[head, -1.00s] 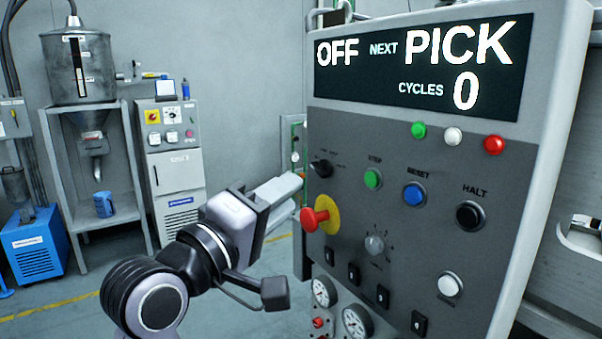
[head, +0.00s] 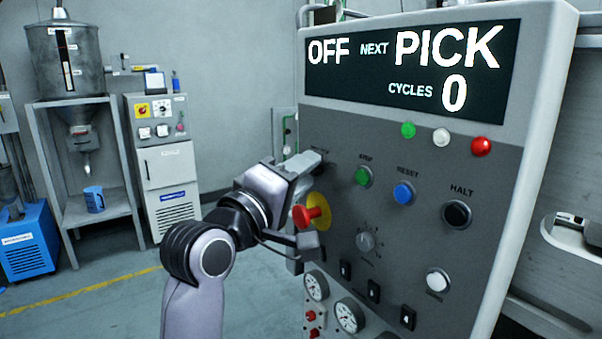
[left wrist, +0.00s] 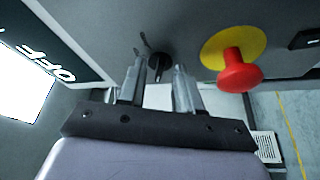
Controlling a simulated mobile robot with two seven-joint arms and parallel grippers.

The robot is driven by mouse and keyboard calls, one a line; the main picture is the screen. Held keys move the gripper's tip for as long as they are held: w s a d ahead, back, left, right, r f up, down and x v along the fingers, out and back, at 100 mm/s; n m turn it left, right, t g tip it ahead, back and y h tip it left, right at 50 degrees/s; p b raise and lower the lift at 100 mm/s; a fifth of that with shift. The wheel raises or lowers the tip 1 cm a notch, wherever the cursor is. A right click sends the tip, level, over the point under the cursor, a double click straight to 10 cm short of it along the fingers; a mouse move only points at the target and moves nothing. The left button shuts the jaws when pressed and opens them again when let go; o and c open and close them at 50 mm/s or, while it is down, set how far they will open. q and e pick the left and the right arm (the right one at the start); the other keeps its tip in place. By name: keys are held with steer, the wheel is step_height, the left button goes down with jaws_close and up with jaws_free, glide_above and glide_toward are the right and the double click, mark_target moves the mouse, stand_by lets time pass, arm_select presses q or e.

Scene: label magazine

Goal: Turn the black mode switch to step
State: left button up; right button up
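The black mode switch (left wrist: 159,63) shows in the left wrist view on the grey panel face, between and just beyond my fingertips. My left gripper (left wrist: 158,75) is open, with a finger on either side of the switch's line. I cannot tell whether either finger touches it. In the head view my left gripper (head: 310,162) is at the panel's upper left and hides the switch. The display (head: 405,70) reads OFF, NEXT PICK, CYCLES 0. My right gripper is not in view.
A red mushroom button (head: 307,215) on a yellow disc sits close below the gripper; it also shows in the left wrist view (left wrist: 238,72). Green (head: 363,176), blue (head: 403,193) and black HALT (head: 457,213) buttons lie to the right.

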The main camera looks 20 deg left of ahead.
arm_select(q)
steer(key=shift+s, duration=0.1)
jaws_close()
